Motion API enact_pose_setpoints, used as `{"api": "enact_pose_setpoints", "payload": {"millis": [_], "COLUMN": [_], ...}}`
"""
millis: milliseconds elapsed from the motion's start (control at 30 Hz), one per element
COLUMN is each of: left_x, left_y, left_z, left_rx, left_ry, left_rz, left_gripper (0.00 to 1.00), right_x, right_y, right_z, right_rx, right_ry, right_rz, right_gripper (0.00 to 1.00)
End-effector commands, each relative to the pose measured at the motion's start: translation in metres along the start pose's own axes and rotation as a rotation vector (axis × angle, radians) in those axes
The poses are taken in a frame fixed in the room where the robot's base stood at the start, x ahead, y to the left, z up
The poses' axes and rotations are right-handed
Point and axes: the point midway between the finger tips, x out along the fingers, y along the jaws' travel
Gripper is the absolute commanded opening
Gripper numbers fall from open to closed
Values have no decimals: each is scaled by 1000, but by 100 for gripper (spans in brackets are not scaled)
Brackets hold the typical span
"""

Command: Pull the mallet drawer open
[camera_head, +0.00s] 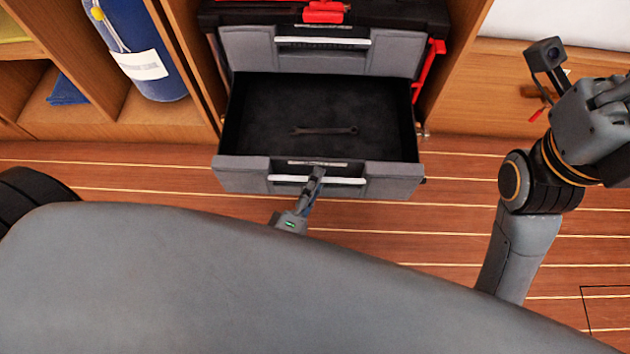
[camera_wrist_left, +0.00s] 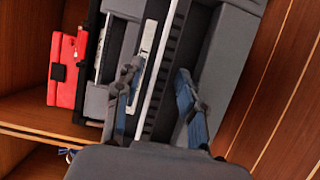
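A grey drawer (camera_head: 233,176) of the dark tool cabinet stands pulled out, its black inside showing. A dark wrench (camera_head: 324,131) lies in it; I see no mallet there. The label strip above its pale bar handle (camera_head: 345,181) is too small to read. My left gripper (camera_head: 316,176) is at the middle of this handle. In the left wrist view the fingers of my left gripper (camera_wrist_left: 159,72) are apart, with the pale handle bar (camera_wrist_left: 152,98) between them and gaps showing on both sides. My right arm is at the right; its fingers cannot be made out.
A shut grey drawer (camera_head: 248,48) is above the open one, with red items (camera_head: 323,12) on top of the cabinet. Wooden shelves with a blue cylinder (camera_head: 140,50) stand at the left. Striped wooden floor (camera_head: 440,215) is clear in front.

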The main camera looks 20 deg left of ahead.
Motion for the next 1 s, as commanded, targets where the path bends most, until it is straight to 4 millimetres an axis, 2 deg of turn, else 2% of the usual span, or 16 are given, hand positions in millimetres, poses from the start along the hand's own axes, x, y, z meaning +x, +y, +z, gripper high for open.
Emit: {"api": "enact_pose_setpoints", "payload": {"millis": [233,367,800,1000], "left_x": [-1,-12,-99,-118], "left_y": [0,-1,-1,0], "left_z": [0,0,0,0], "left_rx": [0,2,1,1], "left_ry": [-1,-3,-3,-1], "left_rz": [0,-3,-4,0], "left_gripper": [40,40,40,40], "right_x": [0,0,0,0], "right_y": [0,0,0,0], "right_z": [2,1,0,0], "right_rx": [-1,-1,0,0], "right_ry": [-4,-3,-1,0], "right_rz": [2,0,-2,-2], "right_gripper": [0,0,0,0]}}
